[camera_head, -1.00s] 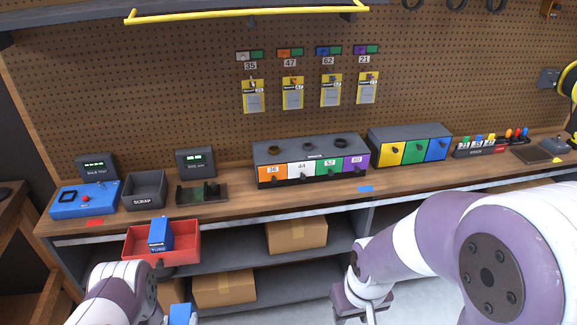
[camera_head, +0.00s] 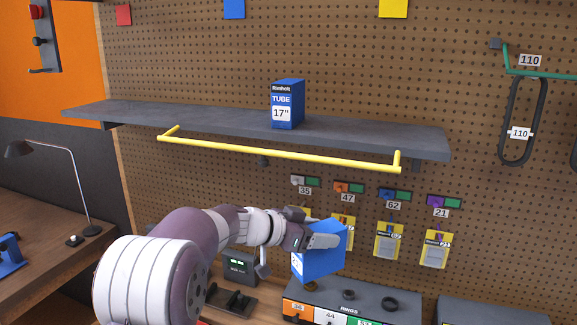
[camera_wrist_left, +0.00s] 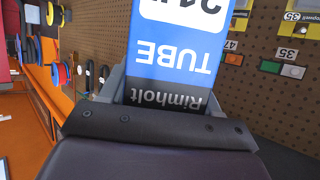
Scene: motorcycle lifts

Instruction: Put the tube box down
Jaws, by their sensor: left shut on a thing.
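My left gripper (camera_head: 318,238) is shut on a blue tube box (camera_head: 322,262) and holds it tilted in the air, below the shelf and in front of the pegboard. In the left wrist view the held tube box (camera_wrist_left: 172,50) shows "TUBE" and "Rimholt" upside down, with part of a size number at the top edge. Another blue tube box (camera_head: 288,105), marked 17", stands upright on the grey shelf (camera_head: 220,123). My right gripper is out of view.
A yellow rail (camera_head: 280,153) runs along the shelf's front. The shelf is bare on both sides of the standing box. A rings box (camera_head: 350,300) sits on the bench below the held box. A desk lamp (camera_head: 60,170) stands at left.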

